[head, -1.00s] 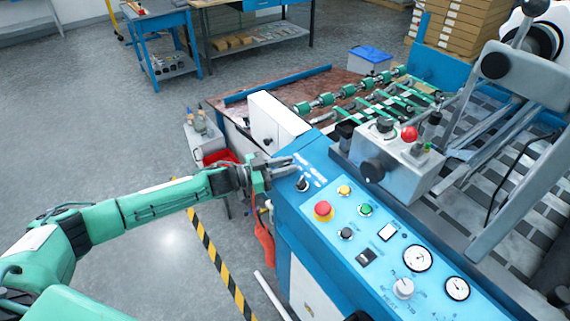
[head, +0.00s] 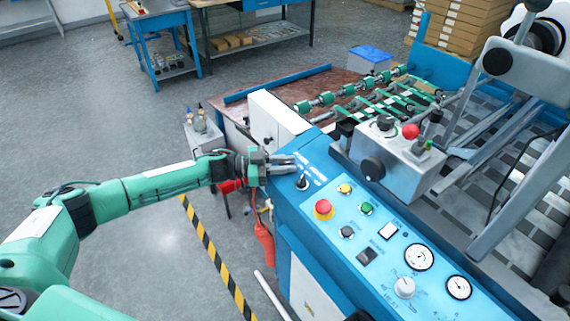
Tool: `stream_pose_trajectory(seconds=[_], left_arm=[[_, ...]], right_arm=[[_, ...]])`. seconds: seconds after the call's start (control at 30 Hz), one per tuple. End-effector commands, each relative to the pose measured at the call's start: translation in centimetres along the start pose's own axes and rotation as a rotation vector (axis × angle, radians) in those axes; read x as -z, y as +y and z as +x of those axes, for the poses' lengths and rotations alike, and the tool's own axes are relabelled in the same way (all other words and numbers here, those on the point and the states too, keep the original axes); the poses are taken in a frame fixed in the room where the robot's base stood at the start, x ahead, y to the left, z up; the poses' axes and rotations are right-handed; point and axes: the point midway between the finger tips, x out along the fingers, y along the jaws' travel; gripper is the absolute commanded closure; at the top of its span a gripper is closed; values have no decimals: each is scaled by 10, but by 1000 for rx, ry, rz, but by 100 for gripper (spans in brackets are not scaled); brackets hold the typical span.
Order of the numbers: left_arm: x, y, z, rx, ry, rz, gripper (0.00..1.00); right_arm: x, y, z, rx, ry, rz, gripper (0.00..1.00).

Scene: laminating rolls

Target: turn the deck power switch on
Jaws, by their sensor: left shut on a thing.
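The deck power switch (head: 302,183) is a small black knob on the blue control deck (head: 290,210), at its upper left corner beside white lettering. My left gripper (head: 294,166) reaches over the deck's left edge with its two grey fingers pointing right. It is shut, with its tips close to the switch. The switch is the only thing at the fingertips, but the contact itself is too small to make out. My right gripper is not in view.
A red mushroom button (head: 323,208), yellow button (head: 344,189), green button (head: 366,209) and gauges (head: 418,257) share the panel. A grey control box (head: 392,160) stands behind. A white cabinet (head: 275,118) is just beyond my gripper.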

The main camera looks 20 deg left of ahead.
Motion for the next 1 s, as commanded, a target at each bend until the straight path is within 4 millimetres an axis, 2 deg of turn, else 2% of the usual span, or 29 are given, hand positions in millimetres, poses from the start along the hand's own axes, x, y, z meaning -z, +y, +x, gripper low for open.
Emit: stream_pose_trajectory(seconds=[0.03,0.07,0.33,0.47,0.57,0.8,1.0], left_arm=[[0,0,0,0,0,0,74],[0,0,0,0,0,0,69],[0,0,0,0,0,0,69],[-2,0,-9,2,-1,0,69],[-3,0,-24,1,-2,0,69],[-4,0,-79,3,-4,1,69],[-3,0,-117,1,-2,0,69]], right_arm=[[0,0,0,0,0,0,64],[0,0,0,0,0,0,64],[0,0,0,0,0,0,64],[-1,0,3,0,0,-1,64],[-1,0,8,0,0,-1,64],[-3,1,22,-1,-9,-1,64],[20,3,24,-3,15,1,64]])
